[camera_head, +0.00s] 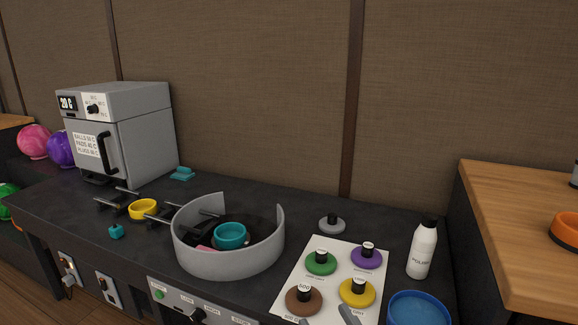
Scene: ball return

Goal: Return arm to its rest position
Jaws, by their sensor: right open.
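My right gripper (327,318) shows only at the bottom edge, as two grey fingertips set apart over the white sheet (284,297). It is open, with nothing seen between the fingertips. A brown round pad (291,301) and a yellow round pad (371,294) lie on the sheet close to the fingertips. The rest of my right arm is out of the picture. My left arm and gripper are not in view.
A grey curved wall (228,264) surrounds a teal ring (230,236). Green and purple pads lie on the sheet. A white bottle (422,250) and a blue round container (418,309) stand at right. A grey oven (140,137) stands at back left. A wooden surface (520,225) rises at right.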

